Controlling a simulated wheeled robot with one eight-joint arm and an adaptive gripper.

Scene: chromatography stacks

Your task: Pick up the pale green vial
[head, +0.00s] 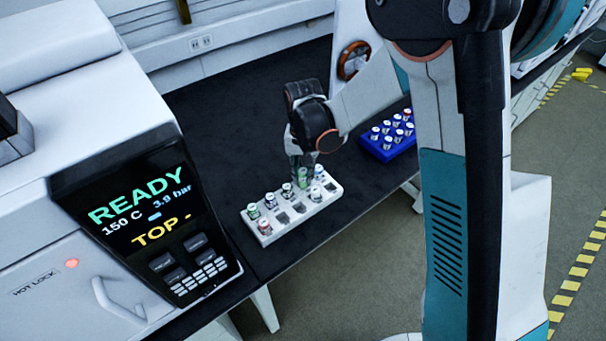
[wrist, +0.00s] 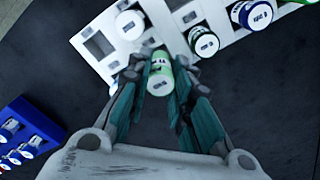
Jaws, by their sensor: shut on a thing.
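The pale green vial (wrist: 159,77) shows in the wrist view between my gripper's teal-padded fingers (wrist: 160,95). My gripper is shut on it. In the head view my gripper (head: 304,165) points down over the far right part of a white rack (head: 292,227), with the pale green vial (head: 303,180) between its fingers. The vial looks upright. I cannot tell whether its base is still inside a slot of the white rack, which also shows in the wrist view (wrist: 105,68).
The white rack holds several other vials and some empty slots. A blue rack (head: 385,151) of white-capped vials stands to the right on the dark bench (head: 240,120). A white instrument with a READY screen (head: 140,215) stands at the left. The bench behind the white rack is clear.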

